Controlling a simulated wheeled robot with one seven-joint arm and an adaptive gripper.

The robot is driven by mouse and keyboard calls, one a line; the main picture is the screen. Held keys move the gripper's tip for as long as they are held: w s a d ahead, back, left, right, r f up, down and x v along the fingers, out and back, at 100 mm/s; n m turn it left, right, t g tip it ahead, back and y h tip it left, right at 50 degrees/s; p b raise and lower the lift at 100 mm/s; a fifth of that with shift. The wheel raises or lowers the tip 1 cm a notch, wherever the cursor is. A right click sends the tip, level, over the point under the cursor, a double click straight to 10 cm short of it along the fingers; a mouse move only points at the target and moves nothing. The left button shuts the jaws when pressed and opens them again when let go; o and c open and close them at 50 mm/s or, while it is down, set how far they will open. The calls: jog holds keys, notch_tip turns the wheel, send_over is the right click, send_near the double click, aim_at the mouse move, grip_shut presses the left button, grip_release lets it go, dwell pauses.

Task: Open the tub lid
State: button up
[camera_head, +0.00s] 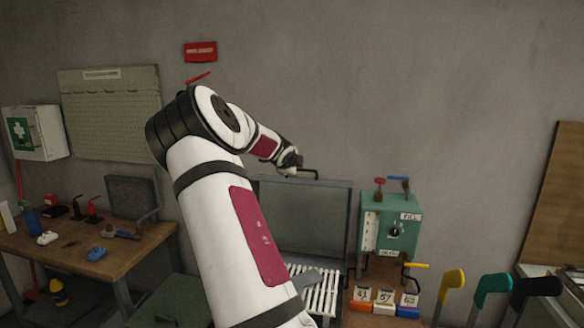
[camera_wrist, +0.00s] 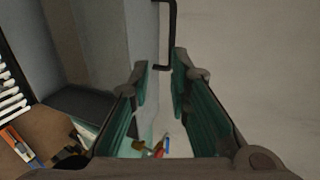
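A large grey panel, which looks like the tub lid (camera_head: 328,218), stands upright against the back wall, behind a white slatted rack (camera_head: 318,290). A black bar handle (camera_head: 308,171) shows near its top edge. In the wrist view the panel (camera_wrist: 95,45) fills the upper left, and the handle (camera_wrist: 172,30) runs down toward the fingertips. My gripper (camera_head: 291,160) is at the top of the panel, beside the handle. In the wrist view its fingers (camera_wrist: 160,68) are apart, with the handle's lower end between or just beyond the tips. Contact cannot be told. My arm hides part of the tub area.
A green control box (camera_head: 390,222) with levers stands right of the panel. Numbered bins (camera_head: 384,302) and coloured boards (camera_head: 491,289) are at the lower right. A workbench (camera_head: 125,250) with small tools is at left.

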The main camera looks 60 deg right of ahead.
jog(key=shift+v, duration=2)
jog(key=shift+f, duration=0.1)
